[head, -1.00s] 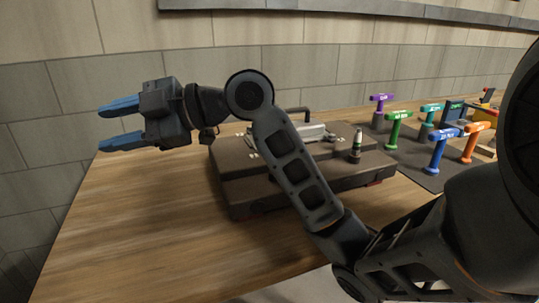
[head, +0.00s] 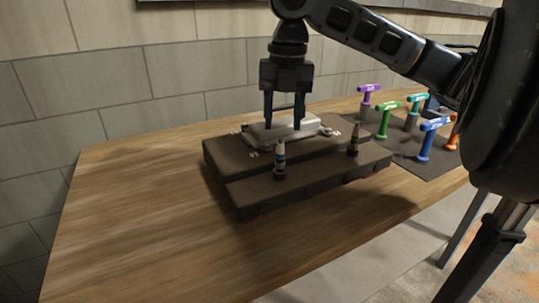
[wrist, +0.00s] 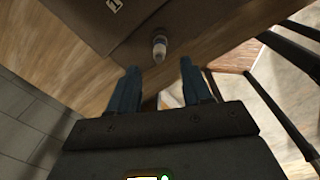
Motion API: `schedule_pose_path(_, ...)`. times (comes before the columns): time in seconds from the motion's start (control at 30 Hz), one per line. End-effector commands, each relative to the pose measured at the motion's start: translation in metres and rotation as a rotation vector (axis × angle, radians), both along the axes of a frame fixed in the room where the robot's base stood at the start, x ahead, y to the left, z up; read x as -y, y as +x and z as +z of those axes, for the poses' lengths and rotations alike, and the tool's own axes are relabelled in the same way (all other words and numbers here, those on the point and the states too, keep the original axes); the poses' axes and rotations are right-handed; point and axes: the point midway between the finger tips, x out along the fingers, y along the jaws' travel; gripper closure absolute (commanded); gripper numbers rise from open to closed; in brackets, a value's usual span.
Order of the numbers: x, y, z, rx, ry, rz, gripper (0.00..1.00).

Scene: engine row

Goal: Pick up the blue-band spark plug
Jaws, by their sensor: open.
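The blue-band spark plug (head: 280,160) stands upright near the front edge of the dark brown engine block (head: 310,183) in the head view. It has a pale tip and a dark lower body. A second spark plug (head: 354,140) stands further right on the block; its band is hard to make out. My gripper (head: 284,122) points down, open and empty, above the block, and appears behind the blue-band plug in the picture. In the wrist view, a plug (wrist: 159,48) shows ahead of my open fingers (wrist: 158,75), apart from them; its band colour is unclear.
A silver part (head: 270,132) lies on the block's top behind the plugs. Several T-handled tools, including a blue one (head: 429,139), stand on a dark mat (head: 408,157) at right. The wooden table (head: 130,210) is clear at left and front.

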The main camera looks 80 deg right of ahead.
Motion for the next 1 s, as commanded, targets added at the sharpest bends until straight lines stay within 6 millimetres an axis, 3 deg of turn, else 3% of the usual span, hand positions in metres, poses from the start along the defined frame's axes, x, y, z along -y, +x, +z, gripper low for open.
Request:
schedule_pose_path(0.6,-0.001,0.001,-0.070,-0.004,0.000,-0.001,0.51)
schedule_pose_path(0.9,-0.001,0.002,-0.076,-0.004,-0.001,-0.001,0.51)
schedule_pose_path(1.0,-0.001,0.002,-0.076,-0.004,-0.001,-0.001,0.59)
